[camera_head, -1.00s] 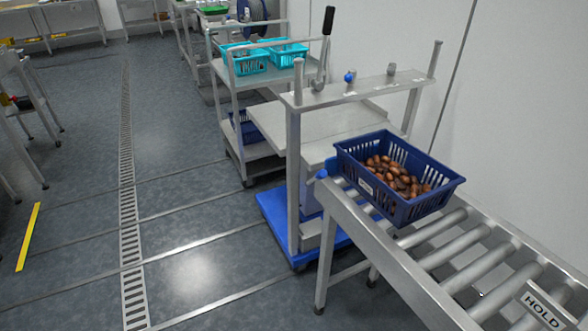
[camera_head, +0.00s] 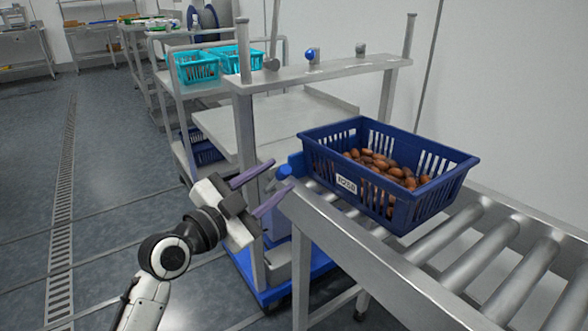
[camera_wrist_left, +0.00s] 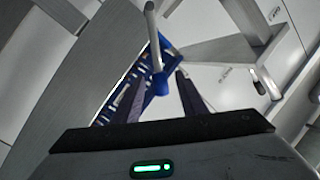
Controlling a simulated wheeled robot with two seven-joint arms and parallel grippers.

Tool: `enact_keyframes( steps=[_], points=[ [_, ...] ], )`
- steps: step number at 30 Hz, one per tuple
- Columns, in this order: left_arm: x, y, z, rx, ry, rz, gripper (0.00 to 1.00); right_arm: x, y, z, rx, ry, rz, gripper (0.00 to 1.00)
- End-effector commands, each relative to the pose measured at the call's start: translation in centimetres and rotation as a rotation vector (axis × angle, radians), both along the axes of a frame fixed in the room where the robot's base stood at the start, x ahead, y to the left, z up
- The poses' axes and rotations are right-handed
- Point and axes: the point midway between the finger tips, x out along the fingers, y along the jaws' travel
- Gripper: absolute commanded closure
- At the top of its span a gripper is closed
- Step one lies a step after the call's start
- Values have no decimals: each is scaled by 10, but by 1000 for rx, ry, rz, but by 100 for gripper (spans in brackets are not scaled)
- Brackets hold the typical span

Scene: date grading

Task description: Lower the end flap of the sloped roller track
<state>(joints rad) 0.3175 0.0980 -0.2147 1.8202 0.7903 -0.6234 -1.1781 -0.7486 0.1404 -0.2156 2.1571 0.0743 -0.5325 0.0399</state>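The sloped roller track (camera_head: 400,270) comes in from the lower right. A blue crate of dates (camera_head: 345,190) sits on its rollers at the near end. At that end a small blue upright piece (camera_head: 297,161), seemingly part of the end flap, stands beside the crate, mostly hidden by it. A blue knob (camera_head: 284,172) sits at the track's corner. My left gripper (camera_head: 281,176) is open, its purple fingers pointing at the knob. In the left wrist view, the knob (camera_wrist_left: 160,84) on a grey rod appears between the spread fingers; contact cannot be told. My right gripper is out of view.
A grey stand (camera_head: 320,72) with posts, a lever and a blue button rises behind the track end. Its blue base (camera_head: 240,262) is on the floor. A cart with turquoise baskets (camera_head: 197,68) stands further back. The floor at left is open.

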Motion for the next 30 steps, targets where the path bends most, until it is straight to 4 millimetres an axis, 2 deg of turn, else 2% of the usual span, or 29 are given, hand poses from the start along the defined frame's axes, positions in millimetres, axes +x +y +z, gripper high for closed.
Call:
enact_keyframes(
  steps=[4, 10, 15, 23, 26, 30],
  points=[
    [25, -17, 0, -5, 2, 0, 62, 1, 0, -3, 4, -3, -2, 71],
    [49, -33, -1, -4, 2, 2, 62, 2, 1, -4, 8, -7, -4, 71],
    [57, -39, -1, -2, 1, 1, 62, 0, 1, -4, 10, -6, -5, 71],
    [58, -40, -1, -1, 2, 2, 62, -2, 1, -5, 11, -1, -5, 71],
    [58, -40, -1, -1, 2, 2, 75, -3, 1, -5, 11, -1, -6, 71],
    [58, -40, -1, -1, 2, 2, 99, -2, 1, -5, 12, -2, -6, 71]
  ],
)
